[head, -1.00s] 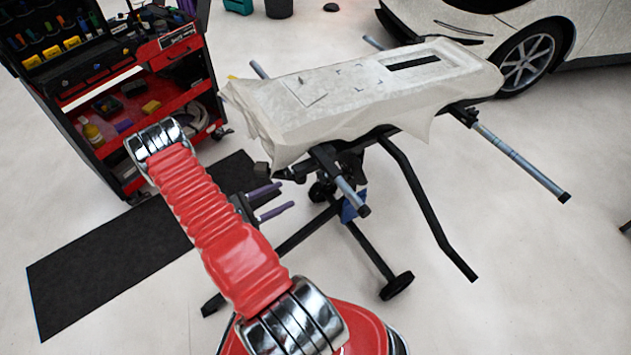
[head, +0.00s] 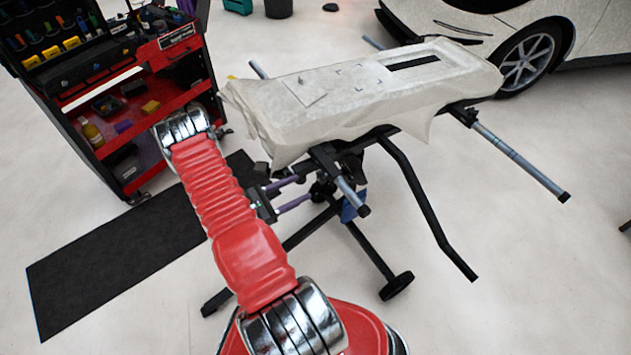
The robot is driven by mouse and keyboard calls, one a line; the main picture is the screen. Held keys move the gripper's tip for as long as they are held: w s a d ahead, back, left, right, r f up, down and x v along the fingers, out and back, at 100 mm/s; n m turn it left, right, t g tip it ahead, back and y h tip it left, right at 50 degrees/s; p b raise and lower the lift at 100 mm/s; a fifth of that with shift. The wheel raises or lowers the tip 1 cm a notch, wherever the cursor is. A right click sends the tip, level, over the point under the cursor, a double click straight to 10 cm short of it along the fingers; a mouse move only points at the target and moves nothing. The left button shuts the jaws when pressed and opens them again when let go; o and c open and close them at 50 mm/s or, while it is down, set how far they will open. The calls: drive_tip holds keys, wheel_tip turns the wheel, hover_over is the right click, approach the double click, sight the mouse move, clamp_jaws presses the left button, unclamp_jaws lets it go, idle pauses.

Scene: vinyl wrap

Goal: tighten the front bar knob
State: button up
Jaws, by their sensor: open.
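The front bar (head: 348,192) is a grey tube with a black end cap, sticking out from the near side of the black stand (head: 395,165). Dark parts (head: 322,188) cluster below and left of the bar. I cannot tell for certain which of them is the front bar knob. My gripper (head: 304,188) has two purple fingers, apart with a gap between them and nothing visibly held. They point right, with their tips close to the dark parts under the stand's front end. Whether they touch anything is unclear. My red arm hides part of the gripper's base.
A panel (head: 300,115) wrapped in loose whitish film lies on the stand, its film hanging over the near edge. A second bar (head: 520,162) juts out at right. A red and black tool cart (head: 160,70) and black mat (head: 110,245) are at left. A car (head: 580,30) stands behind.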

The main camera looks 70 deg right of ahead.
sight(320, 179)
drive_tip(key=x, duration=0.8)
drive_tip(key=shift+a, duration=0.1)
drive_tip(key=shift+c, duration=0.5)
drive_tip(key=c, duration=0.9)
drive_tip(key=shift+a, duration=0.25)
drive_tip(key=shift+c, duration=0.3)
drive_tip(key=shift+d, duration=0.15)
